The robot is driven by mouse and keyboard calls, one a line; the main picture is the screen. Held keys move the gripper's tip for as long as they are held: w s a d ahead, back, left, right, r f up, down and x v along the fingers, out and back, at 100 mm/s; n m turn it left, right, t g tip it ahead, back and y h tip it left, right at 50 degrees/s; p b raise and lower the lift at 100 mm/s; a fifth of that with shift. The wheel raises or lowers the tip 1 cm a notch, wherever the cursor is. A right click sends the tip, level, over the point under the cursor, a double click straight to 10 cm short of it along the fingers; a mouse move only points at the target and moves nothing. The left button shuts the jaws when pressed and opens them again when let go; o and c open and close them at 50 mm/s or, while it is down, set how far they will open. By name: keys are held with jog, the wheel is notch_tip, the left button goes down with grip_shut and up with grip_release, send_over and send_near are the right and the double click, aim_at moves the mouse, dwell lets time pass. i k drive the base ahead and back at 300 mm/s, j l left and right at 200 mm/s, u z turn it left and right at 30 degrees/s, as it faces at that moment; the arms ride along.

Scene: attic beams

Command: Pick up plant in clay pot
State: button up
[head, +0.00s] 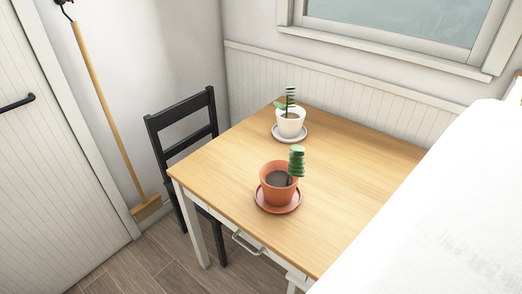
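The plant in the clay pot (278,190) stands upright on the wooden table, nearer to me than the other plant. Its pot is orange-brown and sits on a matching saucer (279,208). Dark soil fills the pot, and a green leafy stem (297,163) rises at its right side. My gripper is not in view. The large white shape at the lower right seems to be part of my own body, and it covers the table's right part.
A white pot (290,125) with a small plant stands on a pale saucer farther back on the table (225,172). A black chair (183,125) stands at the table's left. A broom (110,116) leans on the wall. Bare tabletop surrounds the clay pot.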

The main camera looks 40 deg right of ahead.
aim_at(278, 192)
jog(key=i+j+z, duration=0.1)
jog(key=i+j, duration=0.25)
jog(key=j, duration=0.25)
jog(key=i+j+z, duration=0.15)
jog(key=j, duration=0.15)
jog(key=i+l+z, duration=0.1)
jog(key=z, duration=1.15)
jog(key=i+z, duration=0.1)
jog(key=i, duration=0.25)
